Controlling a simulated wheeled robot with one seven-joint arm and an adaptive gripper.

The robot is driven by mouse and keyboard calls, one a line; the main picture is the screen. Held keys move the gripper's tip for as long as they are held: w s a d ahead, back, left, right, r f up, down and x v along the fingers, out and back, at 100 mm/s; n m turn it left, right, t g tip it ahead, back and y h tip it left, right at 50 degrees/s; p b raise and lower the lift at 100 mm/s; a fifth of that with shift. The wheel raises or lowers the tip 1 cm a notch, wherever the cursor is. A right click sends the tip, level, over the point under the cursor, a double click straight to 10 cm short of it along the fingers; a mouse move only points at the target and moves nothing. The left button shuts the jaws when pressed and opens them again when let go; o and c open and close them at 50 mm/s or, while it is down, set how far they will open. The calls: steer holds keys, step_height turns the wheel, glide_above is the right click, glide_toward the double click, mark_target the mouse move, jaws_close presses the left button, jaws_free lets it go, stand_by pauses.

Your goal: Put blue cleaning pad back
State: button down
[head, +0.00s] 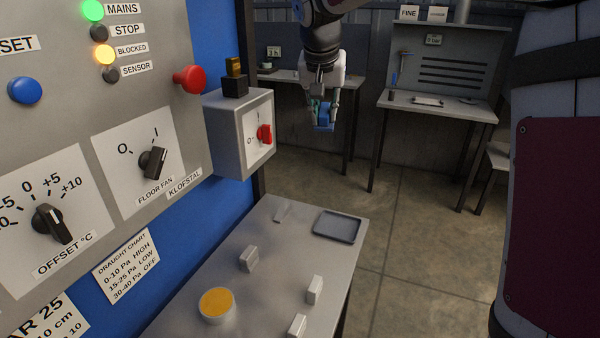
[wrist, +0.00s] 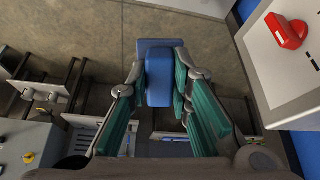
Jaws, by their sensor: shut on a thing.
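The blue cleaning pad (wrist: 158,82) is between the two fingers of my gripper (head: 323,108). In the wrist view it has a bright blue block between the green-lined fingers and a wider, duller blue part beyond the tips. In the head view the blue pad (head: 323,124) hangs below the gripper in the air, apart from any surface. My gripper is right of the switch box and appears above the floor, beyond the near grey table (head: 278,262). An empty dark tray (head: 339,227) lies at that table's far right corner.
The grey switch box (head: 228,135) with a red knob juts out left of my gripper and shows close on the right in the wrist view. Several pale blocks and a round yellow-topped tin (head: 217,305) stand on the near table. A workbench (head: 437,105) stands behind.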

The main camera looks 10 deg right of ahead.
steer(key=s+f+g+b, duration=0.1)
steer(key=s+f, duration=0.1)
steer(key=f, duration=0.8)
steer(key=s+a+f+m+g+y, duration=0.1)
steer(key=s+f+g, duration=0.1)
steer(key=f, duration=0.8)
steer(key=s+f+m+g+y+b, duration=0.1)
steer(key=s+f, duration=0.2)
steer(key=f, duration=0.8)
steer(key=shift+a+g+b, duration=0.3)
steer(key=shift+a+g, duration=0.05)
steer(key=shift+g, duration=0.05)
steer(key=shift+f, duration=2.1)
steer(key=c, duration=1.4)
jaws_free()
steer(key=shift+c, duration=0.2)
